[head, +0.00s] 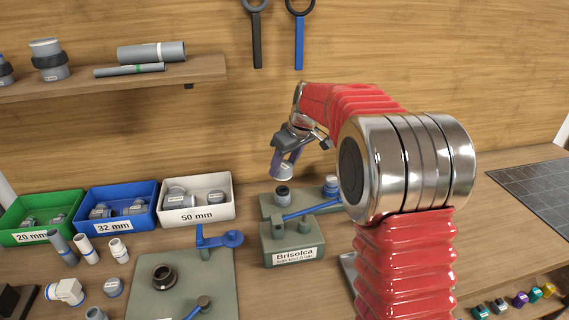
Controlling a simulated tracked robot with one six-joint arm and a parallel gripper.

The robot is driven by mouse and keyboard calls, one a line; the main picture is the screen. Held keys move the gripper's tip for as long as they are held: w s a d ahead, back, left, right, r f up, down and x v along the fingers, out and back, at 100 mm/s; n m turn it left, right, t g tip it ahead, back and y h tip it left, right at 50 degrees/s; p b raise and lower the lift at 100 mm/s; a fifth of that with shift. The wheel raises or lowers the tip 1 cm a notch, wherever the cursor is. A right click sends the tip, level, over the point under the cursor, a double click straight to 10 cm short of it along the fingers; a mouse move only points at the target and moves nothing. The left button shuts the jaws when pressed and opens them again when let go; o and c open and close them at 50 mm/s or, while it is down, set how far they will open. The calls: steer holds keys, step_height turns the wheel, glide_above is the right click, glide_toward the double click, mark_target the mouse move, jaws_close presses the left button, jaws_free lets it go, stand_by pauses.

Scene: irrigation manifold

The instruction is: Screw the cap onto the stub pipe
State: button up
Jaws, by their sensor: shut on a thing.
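My gripper (286,163) is at the end of the red arm, pointing down, its bluish fingers shut on a pale grey cap (283,169). The cap is partly covered by the fingers. Below it, apart by a small gap, a short dark-topped stub pipe (283,195) stands upright on a grey-green block. The exact alignment of cap and stub cannot be told from this view.
A fitting (331,186) stands right of the stub, close to my arm. A blue-handled lever (312,210) crosses the block labelled Brisolca (293,248) in front.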

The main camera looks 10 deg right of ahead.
mark_target(282, 188)
steer(key=shift+f, duration=1.85)
steer(key=shift+f, duration=2.35)
stand_by(2.4)
steer(key=o, duration=0.5)
steer(key=c, duration=0.6)
steer(key=shift+w+r+m+t+h, duration=0.15)
steer(key=shift+m+h, duration=0.25)
steer(key=shift+m, duration=0.75)
steer(key=shift+w+r+m+t+h, duration=0.15)
steer(key=shift+m+h, duration=0.25)
steer(key=shift+m, duration=0.75)
